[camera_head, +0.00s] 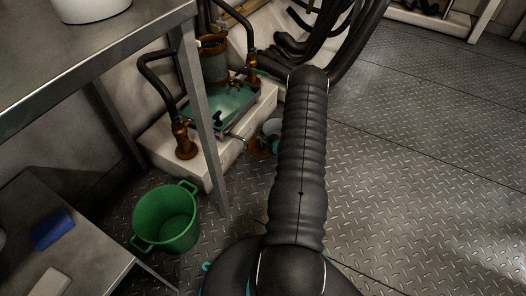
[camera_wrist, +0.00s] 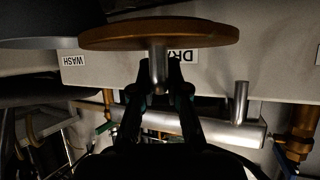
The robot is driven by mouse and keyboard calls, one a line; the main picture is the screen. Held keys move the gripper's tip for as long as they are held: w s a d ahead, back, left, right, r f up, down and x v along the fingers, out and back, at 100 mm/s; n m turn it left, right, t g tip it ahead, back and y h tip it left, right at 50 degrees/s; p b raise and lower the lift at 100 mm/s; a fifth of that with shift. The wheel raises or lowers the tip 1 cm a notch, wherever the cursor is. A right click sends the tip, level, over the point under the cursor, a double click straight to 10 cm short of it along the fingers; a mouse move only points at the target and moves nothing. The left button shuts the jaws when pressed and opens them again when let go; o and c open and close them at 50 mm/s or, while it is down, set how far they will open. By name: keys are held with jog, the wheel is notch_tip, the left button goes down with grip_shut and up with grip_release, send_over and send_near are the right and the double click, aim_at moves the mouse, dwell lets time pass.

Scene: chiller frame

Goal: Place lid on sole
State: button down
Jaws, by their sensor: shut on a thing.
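In the wrist view, a flat brown disc, the lid (camera_wrist: 205,35), shows nearly edge-on. A short metal stem (camera_wrist: 158,60) sticks out from its middle. My gripper (camera_wrist: 160,82) has its two black fingers closed around the end of this stem, with the disc beyond the fingertips. In the head view, my arm covers most of the gripper; a small brown piece beside the arm may be the lid, but I cannot tell. I cannot make out for certain which part is the sole.
A white frame base (camera_head: 208,160) carries a teal-lined tray (camera_head: 228,105), a rusty cylinder (camera_head: 213,62) and brown pipe fittings (camera_head: 184,140). A green bucket (camera_head: 165,218) stands before it. A metal table (camera_head: 105,45) overhangs at left. The plate floor at right is clear. Wrist view: a metal pipe (camera_wrist: 215,128) lies behind the fingers.

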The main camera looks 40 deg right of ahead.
aim_at(263, 149)
jog(key=shift+f+b, duration=0.4)
jog(key=shift+f, duration=2.5)
jog(key=shift+f, duration=0.15)
jog(key=c, duration=1.2)
grip_release()
jog(key=shift+r, duration=0.25)
jog(key=p+v, duration=0.1)
jog(key=v, duration=1.1)
jog(key=shift+f, duration=0.15)
